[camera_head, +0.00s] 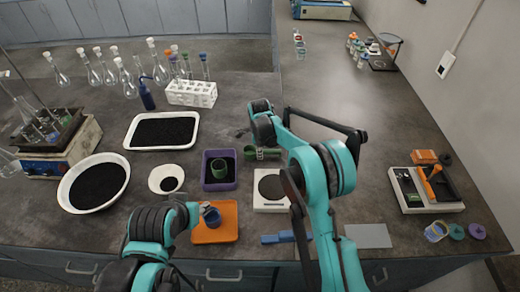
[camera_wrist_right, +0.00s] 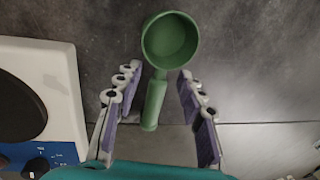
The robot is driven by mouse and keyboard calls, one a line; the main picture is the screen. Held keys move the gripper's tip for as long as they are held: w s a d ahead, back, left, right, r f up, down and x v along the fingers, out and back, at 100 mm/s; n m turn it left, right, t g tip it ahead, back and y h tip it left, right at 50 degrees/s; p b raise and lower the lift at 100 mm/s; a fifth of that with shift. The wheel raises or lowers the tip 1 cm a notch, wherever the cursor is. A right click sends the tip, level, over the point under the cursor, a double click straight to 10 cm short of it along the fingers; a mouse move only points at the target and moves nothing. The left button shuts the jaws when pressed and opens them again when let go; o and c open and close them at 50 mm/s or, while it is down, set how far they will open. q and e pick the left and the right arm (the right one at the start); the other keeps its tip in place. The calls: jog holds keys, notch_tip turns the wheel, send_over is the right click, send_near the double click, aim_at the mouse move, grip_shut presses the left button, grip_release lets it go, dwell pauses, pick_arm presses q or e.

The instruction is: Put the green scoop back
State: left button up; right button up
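The green scoop (camera_wrist_right: 170,40) shows in the right wrist view, bowl toward the top and handle (camera_wrist_right: 153,103) pointing down. In the head view its bowl (camera_head: 250,152) is behind the scale, near the table seam. My right gripper (camera_wrist_right: 158,100) is open, with a finger on either side of the handle and a gap to each. In the head view my right arm hides most of that gripper. My left gripper (camera_head: 201,209) is at a small blue cup-like thing (camera_head: 212,217) over the orange tray (camera_head: 228,234); its grip is unclear.
A purple container (camera_head: 206,181) holds another green cup-like thing (camera_head: 219,169). A white scale (camera_head: 268,204) stands near the scoop. The table behind the scoop is mostly clear.

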jog(key=shift+r, duration=0.5)
notch_tip(320, 180, up, 11)
jog(key=s+p, duration=0.2)
jog(key=p, duration=0.1)
jog(key=shift+s+r, duration=0.15)
jog(key=shift+s, duration=0.05)
jog(key=s+d+r+n+t, duration=0.2)
jog(key=s+d+r+n, duration=0.6)
jog(key=s+d+r, duration=0.5)
jog(key=s+d+f+n+t, duration=0.1)
jog(key=s+d+n, duration=0.1)
jog(key=s, duration=0.4)
jog(key=s+d+f+n+t, duration=0.1)
jog(key=s+f+n, duration=0.1)
jog(key=s+n, duration=0.2)
jog(key=s+d+f+n+t, duration=0.1)
jog(key=s+n, duration=0.3)
jog(key=s, duration=0.6)
jog(key=shift+d+f, duration=0.5)
jog(key=shift+d, duration=0.3)
